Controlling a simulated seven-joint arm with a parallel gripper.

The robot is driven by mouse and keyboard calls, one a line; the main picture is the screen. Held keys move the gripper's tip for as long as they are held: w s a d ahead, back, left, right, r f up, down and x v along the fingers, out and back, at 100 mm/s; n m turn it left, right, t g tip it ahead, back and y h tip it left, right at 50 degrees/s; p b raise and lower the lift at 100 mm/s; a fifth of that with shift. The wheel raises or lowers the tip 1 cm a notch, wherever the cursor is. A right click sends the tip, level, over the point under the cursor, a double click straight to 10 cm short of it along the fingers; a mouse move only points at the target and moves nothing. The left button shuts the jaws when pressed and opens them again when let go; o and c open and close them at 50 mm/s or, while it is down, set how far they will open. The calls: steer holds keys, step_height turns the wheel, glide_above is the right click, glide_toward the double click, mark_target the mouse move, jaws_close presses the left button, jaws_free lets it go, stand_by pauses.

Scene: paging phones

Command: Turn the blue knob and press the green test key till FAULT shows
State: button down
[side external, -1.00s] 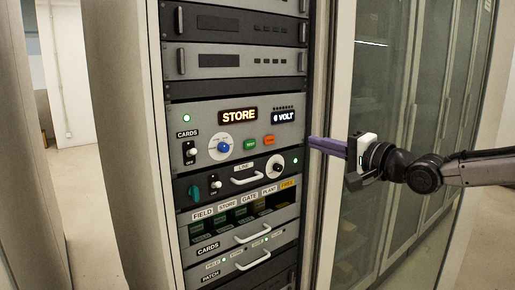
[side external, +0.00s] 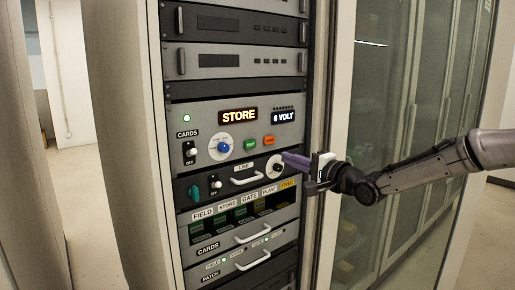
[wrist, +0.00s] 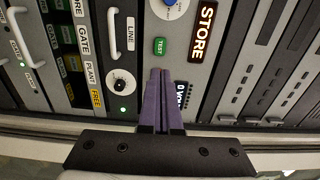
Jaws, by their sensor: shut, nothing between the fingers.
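The blue knob (side external: 223,147) sits on a white dial on the upper panel; its edge shows at the top of the wrist view (wrist: 171,2). The green test key (side external: 250,144) is right of the knob and reads TEST in the wrist view (wrist: 160,46). The display (side external: 238,115) reads STORE; the smaller display (side external: 284,117) reads 6 VOLT. My gripper (side external: 285,156) is shut and empty, its purple fingers pointing at the rack. In the wrist view its fingertips (wrist: 160,72) appear just below the green key. Contact cannot be told.
An orange key (side external: 269,140) is right of the green key; the fingers hide it in the wrist view. A black line dial (side external: 276,167) and a handle (side external: 245,180) are below. The CARDS switch (side external: 190,150) is left. The open glass door's frame (side external: 335,90) stands beside my arm.

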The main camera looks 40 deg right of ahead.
steer(key=w, duration=1.3)
steer(key=shift+w, duration=0.2)
steer(key=shift+w, duration=0.45)
steer(key=shift+w+r, duration=0.1)
steer(key=shift+w, duration=0.15)
glide_toward(251, 144)
steer(key=shift+s, duration=0.1)
stand_by(0.3)
stand_by(0.4)
